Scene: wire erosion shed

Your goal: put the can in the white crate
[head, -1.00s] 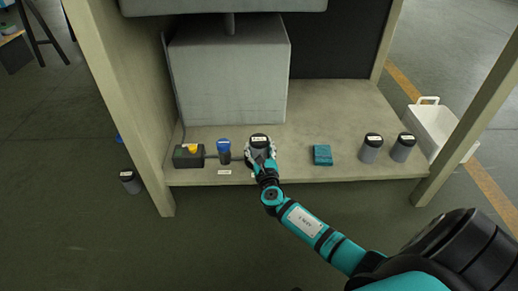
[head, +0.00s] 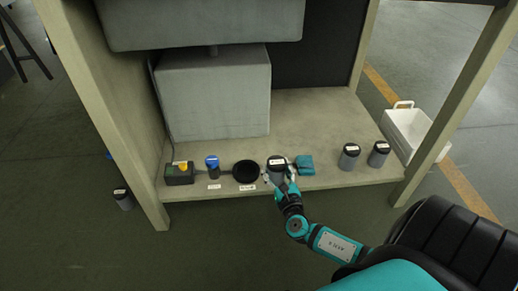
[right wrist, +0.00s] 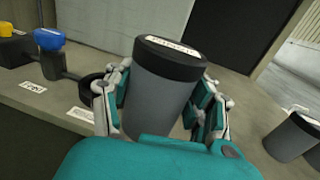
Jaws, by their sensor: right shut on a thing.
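My right gripper (head: 279,180) is shut on a grey can (head: 277,164) with a black lid and a white label. In the right wrist view the can (right wrist: 158,95) stands nearly upright between the fingers. My left gripper is not in view.
Two similar grey cans (head: 349,157) (head: 378,154) stand on the shelf (head: 325,122) at right. Another can (head: 123,198) is on the floor. The right post (head: 455,100) rises before the crate.

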